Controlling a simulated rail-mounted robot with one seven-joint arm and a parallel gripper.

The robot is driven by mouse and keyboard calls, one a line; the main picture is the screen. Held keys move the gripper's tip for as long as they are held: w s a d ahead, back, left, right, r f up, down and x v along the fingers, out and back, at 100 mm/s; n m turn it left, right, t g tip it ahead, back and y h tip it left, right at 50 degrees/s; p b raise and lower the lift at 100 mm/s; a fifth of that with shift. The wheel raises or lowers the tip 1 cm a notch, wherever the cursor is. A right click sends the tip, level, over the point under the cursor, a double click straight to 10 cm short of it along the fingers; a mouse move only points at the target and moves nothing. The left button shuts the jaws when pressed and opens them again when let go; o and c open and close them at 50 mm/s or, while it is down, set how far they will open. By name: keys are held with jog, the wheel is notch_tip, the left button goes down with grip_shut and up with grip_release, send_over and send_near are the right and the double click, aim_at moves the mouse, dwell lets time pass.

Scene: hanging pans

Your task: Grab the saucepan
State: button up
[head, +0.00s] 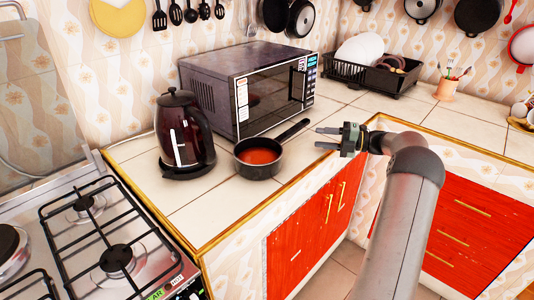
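A dark saucepan (257,171) with reddish-orange contents stands upright on the tiled counter, in front of the microwave. Its long dark handle (293,131) points up and to the right, toward my gripper. My gripper (318,138) is just right of the handle's end, near the counter's front edge. Its two fingers point left and are spread apart, with nothing between them. The gripper looks apart from the handle, though the exact gap in depth is hard to tell.
A kettle (184,138) stands left of the saucepan. A microwave (250,88) is behind it. A gas stove (102,240) is at lower left. A dish rack (370,78) stands at the back. Pans (300,17) hang on the wall. Red cabinets (315,232) lie below the counter edge.

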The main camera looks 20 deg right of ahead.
aim_at(292, 134)
jog(key=p+x, duration=0.1)
jog(key=x, duration=0.9)
jog(key=shift+w+a, duration=0.25)
grip_shut()
jog(key=shift+r, duration=0.15)
dwell(0.9)
